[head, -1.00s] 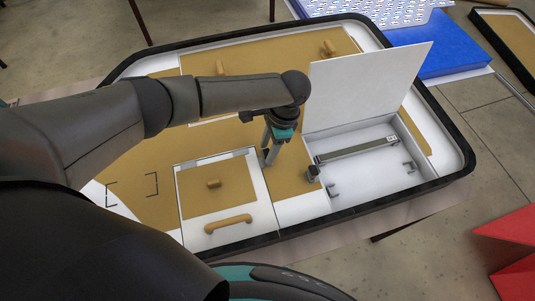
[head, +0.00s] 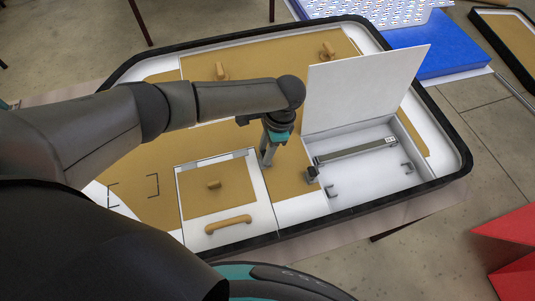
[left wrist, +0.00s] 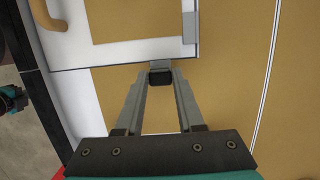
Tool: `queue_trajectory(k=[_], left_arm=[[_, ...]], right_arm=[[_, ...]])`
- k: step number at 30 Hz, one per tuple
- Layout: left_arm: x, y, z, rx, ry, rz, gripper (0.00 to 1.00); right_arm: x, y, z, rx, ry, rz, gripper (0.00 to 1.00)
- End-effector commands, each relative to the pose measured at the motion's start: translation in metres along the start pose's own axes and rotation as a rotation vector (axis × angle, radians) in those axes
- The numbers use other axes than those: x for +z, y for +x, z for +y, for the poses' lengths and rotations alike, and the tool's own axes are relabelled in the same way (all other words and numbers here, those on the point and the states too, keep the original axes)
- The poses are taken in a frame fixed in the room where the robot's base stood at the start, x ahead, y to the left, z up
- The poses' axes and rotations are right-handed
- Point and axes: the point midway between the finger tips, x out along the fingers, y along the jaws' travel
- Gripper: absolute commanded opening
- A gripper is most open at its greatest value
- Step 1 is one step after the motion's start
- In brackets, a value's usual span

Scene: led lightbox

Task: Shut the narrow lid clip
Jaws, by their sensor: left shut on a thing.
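My left gripper (head: 266,158) points down over the tan board, at the right edge of the small front lid (head: 238,200). That lid lies flat with a tan panel, and a grey strip (head: 236,154) runs along its far edge. In the left wrist view the fingers (left wrist: 160,82) converge on a small black piece (left wrist: 161,75) beside the edge of a white-framed panel (left wrist: 110,56). I cannot tell whether this piece is the narrow lid clip. A dark clip-like part (head: 312,173) stands at the left wall of the open compartment. My right gripper is out of view.
A large white lid (head: 365,88) stands open behind the white compartment (head: 375,175), right of my gripper. Wooden handles (head: 228,224) stick up from the board. A black rim (head: 335,218) surrounds the lightbox. A blue block (head: 440,55) lies beyond it.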

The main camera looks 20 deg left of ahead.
Motion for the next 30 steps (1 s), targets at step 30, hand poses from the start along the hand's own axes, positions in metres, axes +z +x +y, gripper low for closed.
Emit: queue_trajectory(k=[30], left_arm=[[0.025,0.018,0.001,0.006,-0.004,-0.029,0.00]], right_arm=[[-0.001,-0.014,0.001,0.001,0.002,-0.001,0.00]])
